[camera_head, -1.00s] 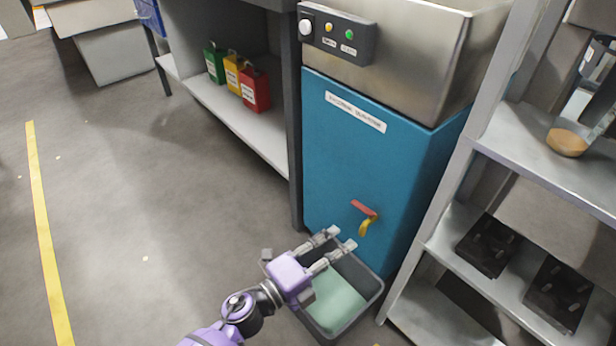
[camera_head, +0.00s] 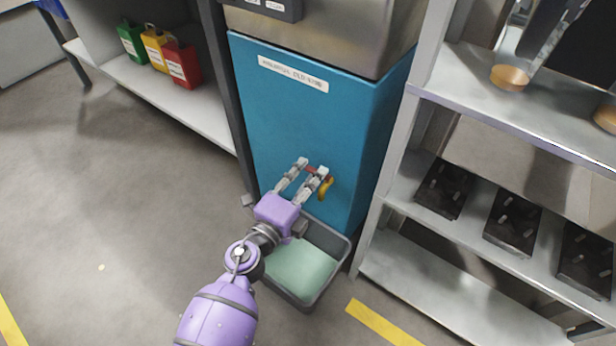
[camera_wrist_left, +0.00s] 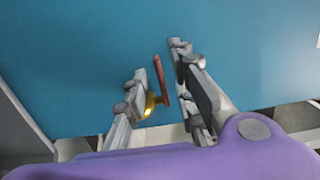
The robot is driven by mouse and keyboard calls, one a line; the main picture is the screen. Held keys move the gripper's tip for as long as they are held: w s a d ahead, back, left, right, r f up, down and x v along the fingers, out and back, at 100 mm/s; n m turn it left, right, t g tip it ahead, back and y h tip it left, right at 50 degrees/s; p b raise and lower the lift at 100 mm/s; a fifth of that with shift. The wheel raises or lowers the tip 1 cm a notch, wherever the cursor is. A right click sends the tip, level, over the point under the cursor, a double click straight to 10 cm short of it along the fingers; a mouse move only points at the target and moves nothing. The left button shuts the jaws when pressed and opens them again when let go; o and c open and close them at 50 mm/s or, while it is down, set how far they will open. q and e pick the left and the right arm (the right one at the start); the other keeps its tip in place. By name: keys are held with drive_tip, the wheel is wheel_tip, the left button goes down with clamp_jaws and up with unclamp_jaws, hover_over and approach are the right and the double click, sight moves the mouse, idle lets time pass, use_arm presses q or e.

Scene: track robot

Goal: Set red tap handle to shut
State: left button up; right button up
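The red tap handle (camera_head: 313,171) is on the front of the blue cabinet (camera_head: 300,120), above a yellow spout (camera_head: 325,188). In the left wrist view the handle (camera_wrist_left: 161,78) stands between the two fingers, with the yellow spout (camera_wrist_left: 150,104) partly behind the left finger. My left gripper (camera_head: 313,168) is open, its fingers on either side of the handle, with gaps showing in the wrist view; it also shows there (camera_wrist_left: 159,62). In the head view the fingertips hide part of the handle. My right gripper is not in view.
A grey bin (camera_head: 338,246) with pale green contents sits on the floor under the tap and my left wrist. A metal shelf rack (camera_head: 400,190) with black items stands close on the right. Green, yellow and red cans (camera_head: 182,66) stand on a left shelf. Floor at left is clear.

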use_arm(q)
clamp_jaws()
drive_tip(key=shift+w+h, duration=0.1)
drive_tip(key=shift+h, duration=0.2)
drive_tip(key=shift+w+m+g+h, duration=0.15)
drive_tip(key=shift+m+g+h, duration=0.45)
drive_tip(key=shift+m, duration=0.1)
unclamp_jaws()
